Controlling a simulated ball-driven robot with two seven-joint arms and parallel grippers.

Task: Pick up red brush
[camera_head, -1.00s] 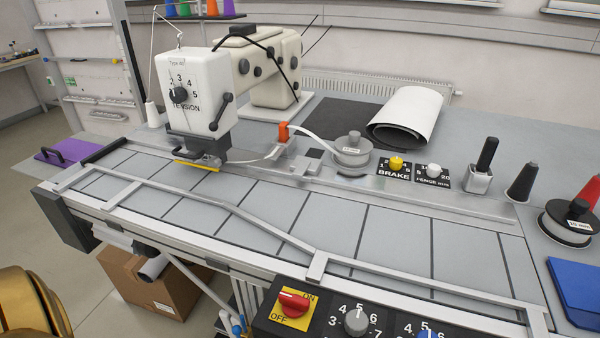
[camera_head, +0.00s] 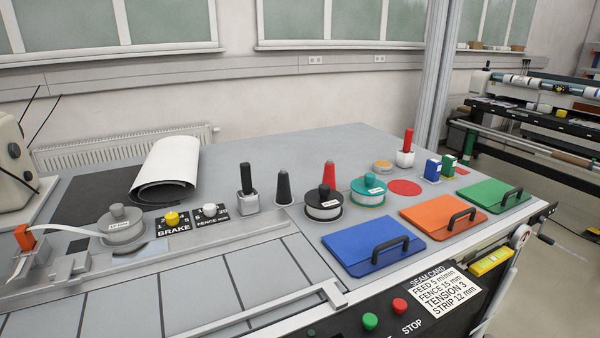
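A red-handled brush (camera_head: 408,142) stands upright in a small white block at the back right of the table. Its bristles cannot be made out. A similar black-handled one (camera_head: 245,178) stands in a grey block, left of the middle. A red cone (camera_head: 330,174) stands between them, behind the reels. Neither of my grippers is in view.
Blue (camera_head: 372,247), orange (camera_head: 442,213) and green (camera_head: 493,195) handled plates lie along the right front. A black-topped reel (camera_head: 323,206), a teal reel (camera_head: 366,195), a flat red disc (camera_head: 405,187) and small blue (camera_head: 432,169) and green boxes stand nearby. Bare table lies behind.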

